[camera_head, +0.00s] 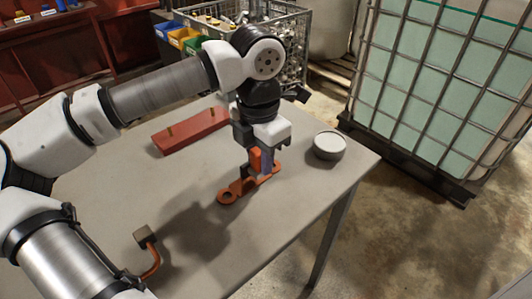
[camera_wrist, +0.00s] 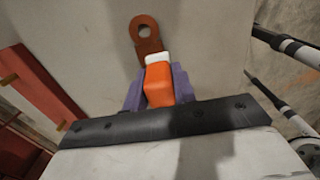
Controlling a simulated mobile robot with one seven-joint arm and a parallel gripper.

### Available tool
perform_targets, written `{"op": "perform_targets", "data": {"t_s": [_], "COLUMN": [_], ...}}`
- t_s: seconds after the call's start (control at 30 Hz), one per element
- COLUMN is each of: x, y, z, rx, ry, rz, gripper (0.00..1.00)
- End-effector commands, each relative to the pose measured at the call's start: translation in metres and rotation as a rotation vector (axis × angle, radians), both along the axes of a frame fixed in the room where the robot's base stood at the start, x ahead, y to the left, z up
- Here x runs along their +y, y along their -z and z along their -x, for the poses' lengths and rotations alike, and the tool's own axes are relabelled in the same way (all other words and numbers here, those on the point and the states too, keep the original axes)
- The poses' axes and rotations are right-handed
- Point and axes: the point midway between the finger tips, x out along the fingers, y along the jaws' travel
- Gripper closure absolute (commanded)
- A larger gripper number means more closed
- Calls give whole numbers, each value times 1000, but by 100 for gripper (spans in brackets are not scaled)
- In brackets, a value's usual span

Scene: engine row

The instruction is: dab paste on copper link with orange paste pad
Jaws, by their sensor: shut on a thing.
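The copper link (camera_head: 228,195) is a flat orange-brown bar with a round holed end, lying on the grey table near its right side. It also shows in the wrist view (camera_wrist: 146,32), running under the pad. My gripper (camera_head: 263,171) points down over the link's middle and far part. Its purple fingers (camera_wrist: 158,92) are shut on the orange paste pad (camera_wrist: 159,86), which also shows in the head view (camera_head: 255,160). The pad's white tip (camera_wrist: 157,58) overlaps the link in the wrist view. I cannot tell whether it touches the link.
A round grey tin (camera_head: 329,145) with a pale top stands right of my gripper. A red block (camera_head: 190,131) with brass pegs lies behind on the left. A bent copper piece with a brown head (camera_head: 146,238) lies at the front. The table (camera_head: 185,185) is clear between them.

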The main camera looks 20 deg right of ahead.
Motion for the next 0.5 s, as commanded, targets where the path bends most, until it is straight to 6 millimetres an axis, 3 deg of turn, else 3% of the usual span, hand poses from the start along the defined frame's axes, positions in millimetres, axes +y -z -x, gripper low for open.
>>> {"op": "perform_targets", "data": {"t_s": [0.2, 0.5], "x": [11, -3], "y": [3, 1], "z": [4, -1], "rx": [5, 3], "ry": [-1, 0], "rz": [-9, -6], "gripper": [92, 92]}}
